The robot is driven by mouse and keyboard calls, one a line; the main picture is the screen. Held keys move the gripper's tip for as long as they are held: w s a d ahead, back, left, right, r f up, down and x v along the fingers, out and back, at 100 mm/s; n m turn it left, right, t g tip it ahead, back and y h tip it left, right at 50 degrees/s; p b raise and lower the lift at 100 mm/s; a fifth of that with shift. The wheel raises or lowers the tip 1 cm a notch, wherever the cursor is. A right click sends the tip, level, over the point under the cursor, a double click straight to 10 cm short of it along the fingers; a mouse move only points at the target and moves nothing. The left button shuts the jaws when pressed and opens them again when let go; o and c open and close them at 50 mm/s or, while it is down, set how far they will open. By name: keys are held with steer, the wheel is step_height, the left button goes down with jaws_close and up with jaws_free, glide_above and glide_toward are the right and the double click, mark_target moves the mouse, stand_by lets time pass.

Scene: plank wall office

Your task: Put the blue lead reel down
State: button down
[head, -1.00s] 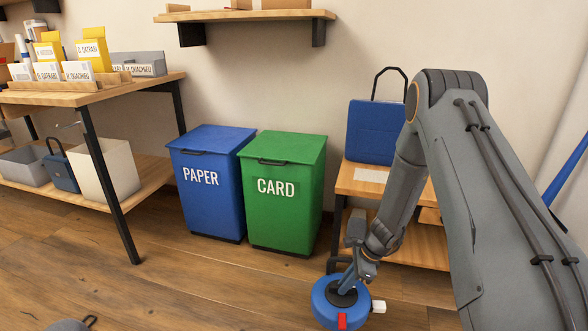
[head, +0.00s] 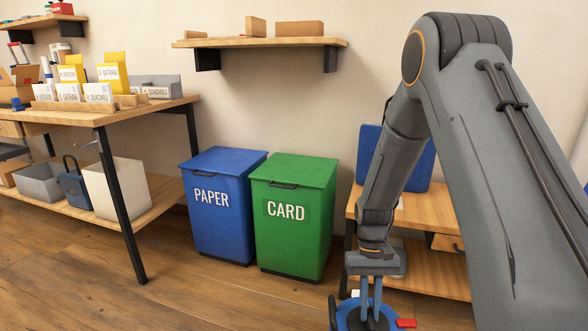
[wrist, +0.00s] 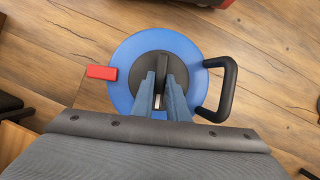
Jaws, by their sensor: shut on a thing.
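The blue lead reel (wrist: 127,57) is a round blue disc with a black hub, a black loop handle at the right and a red block at the left in the wrist view. In the head view the blue lead reel (head: 345,315) is cut off by the bottom edge. My gripper (wrist: 160,98) is shut on the black grip at the reel's hub. In the head view my gripper (head: 371,305) points down over the reel. The floor (wrist: 55,50) shows around the reel from above. I cannot tell whether the reel touches it.
A blue PAPER bin (head: 220,225) and a green CARD bin (head: 295,235) stand against the wall. A low wooden table (head: 425,208) with a shelf is behind my arm. A long workbench (head: 150,108) is at left. The floor before the bins is clear.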

steer(key=shift+s+d+r+p, duration=0.1)
steer(key=shift+s+r+p, duration=0.1)
steer(key=shift+r+p, duration=0.3)
steer(key=s+r+p, duration=0.3)
steer(key=r+p, duration=0.7)
steer(key=p, duration=0.1)
steer(key=s+r+p, duration=0.3)
steer(key=r+p, duration=0.7)
steer(key=p, duration=0.1)
steer(key=s+r+p, duration=0.4)
steer(key=r+p, duration=0.6)
steer(key=p, duration=0.2)
steer(key=shift+r, duration=0.3)
steer(key=shift+s, duration=0.1)
steer(key=shift+s, duration=0.1)
